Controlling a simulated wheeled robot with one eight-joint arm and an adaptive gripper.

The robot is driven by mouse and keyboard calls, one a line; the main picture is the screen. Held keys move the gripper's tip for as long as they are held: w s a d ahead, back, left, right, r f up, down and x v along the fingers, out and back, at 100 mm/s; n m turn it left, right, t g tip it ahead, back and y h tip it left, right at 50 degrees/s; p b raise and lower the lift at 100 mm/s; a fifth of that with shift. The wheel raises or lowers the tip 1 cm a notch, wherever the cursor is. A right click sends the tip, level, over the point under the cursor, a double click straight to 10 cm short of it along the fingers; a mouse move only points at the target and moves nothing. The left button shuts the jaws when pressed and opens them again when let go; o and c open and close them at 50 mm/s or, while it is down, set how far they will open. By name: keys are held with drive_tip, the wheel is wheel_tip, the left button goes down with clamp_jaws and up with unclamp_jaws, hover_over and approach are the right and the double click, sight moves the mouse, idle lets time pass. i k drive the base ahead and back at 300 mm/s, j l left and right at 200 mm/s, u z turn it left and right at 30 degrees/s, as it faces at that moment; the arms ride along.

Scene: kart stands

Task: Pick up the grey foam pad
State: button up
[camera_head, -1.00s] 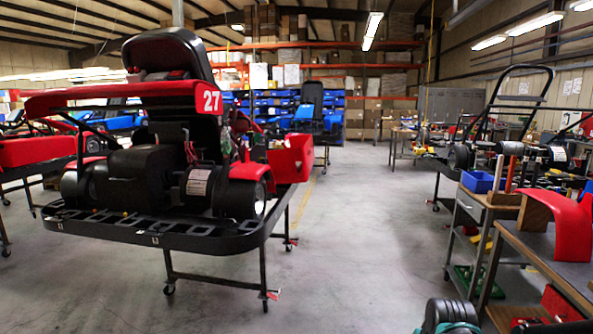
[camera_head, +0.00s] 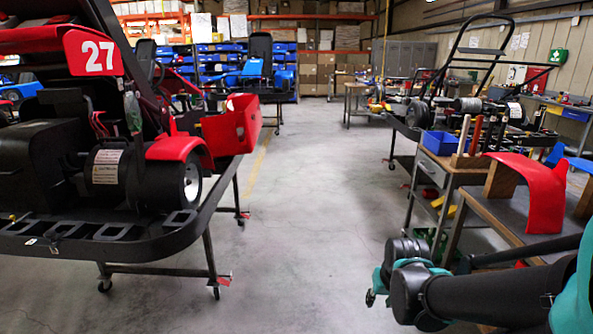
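I cannot make out a grey foam pad for certain in the head view. A workbench (camera_head: 487,212) with a dark grey top stands at the right, and a curved red body panel (camera_head: 541,190) covers part of that top. My black and teal arm reaches in from the lower right corner, in front of the bench, and hides part of it. I cannot pick out the fingers of my gripper.
A red kart numbered 27 (camera_head: 92,54) stands on a wheeled stand at the left. A small cart (camera_head: 430,168) with a blue bin (camera_head: 440,143) stands behind the bench. Another kart frame (camera_head: 465,104) is further back. The concrete floor (camera_head: 310,200) between is open.

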sight(240, 131)
drive_tip(key=i+l+u, duration=0.1)
drive_tip(key=i, duration=0.7)
drive_tip(key=i+l+u, duration=0.15)
drive_tip(key=i, duration=0.65)
